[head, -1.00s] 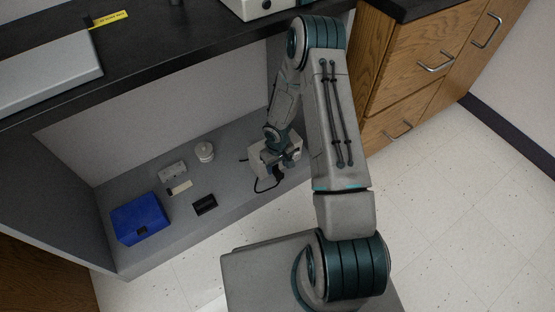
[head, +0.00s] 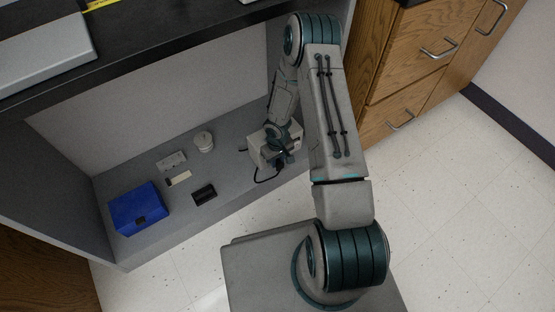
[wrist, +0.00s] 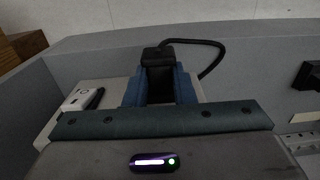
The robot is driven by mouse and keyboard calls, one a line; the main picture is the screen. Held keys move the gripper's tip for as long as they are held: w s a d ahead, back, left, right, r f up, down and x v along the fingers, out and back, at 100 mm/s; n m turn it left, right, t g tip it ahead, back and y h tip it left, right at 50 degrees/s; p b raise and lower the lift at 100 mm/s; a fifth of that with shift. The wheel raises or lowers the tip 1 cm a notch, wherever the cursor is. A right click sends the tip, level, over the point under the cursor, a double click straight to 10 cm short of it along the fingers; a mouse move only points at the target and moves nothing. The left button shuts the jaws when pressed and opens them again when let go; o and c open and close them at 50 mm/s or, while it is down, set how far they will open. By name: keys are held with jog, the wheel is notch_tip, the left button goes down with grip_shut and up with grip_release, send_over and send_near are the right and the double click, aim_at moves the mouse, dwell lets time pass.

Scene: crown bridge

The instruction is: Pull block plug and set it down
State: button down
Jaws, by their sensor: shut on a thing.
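The block plug (wrist: 158,54) is black, with a black cable curving off to the right in the wrist view. My gripper (wrist: 158,80) is shut on it, one blue finger on each side. A pale box-shaped device (wrist: 78,100) with a switch lies behind the gripper; in the head view the device (head: 257,151) stands at the right part of the low shelf. My gripper (head: 280,157) is at the device's front side there. The arm covers part of the device, and I cannot tell whether the plug still touches it. The cable (head: 264,180) loops down to the shelf.
On the shelf (head: 225,190) lie a blue box (head: 138,209), a black block (head: 204,194), a small pale block (head: 179,179), a white outlet strip (head: 171,161) and a white round container (head: 204,142). The dark counter (head: 180,55) overhangs. Wooden drawers (head: 400,75) stand right.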

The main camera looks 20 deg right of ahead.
jog(key=shift+s, duration=0.15)
jog(key=shift+s+d+b, duration=0.3)
jog(key=shift+s+b, duration=0.15)
jog(key=shift+s, duration=0.45)
jog(key=shift+s+d+b, duration=0.3)
jog(key=shift+s+b, duration=0.1)
jog(key=shift+s, duration=0.5)
jog(key=shift+s+d, duration=0.1)
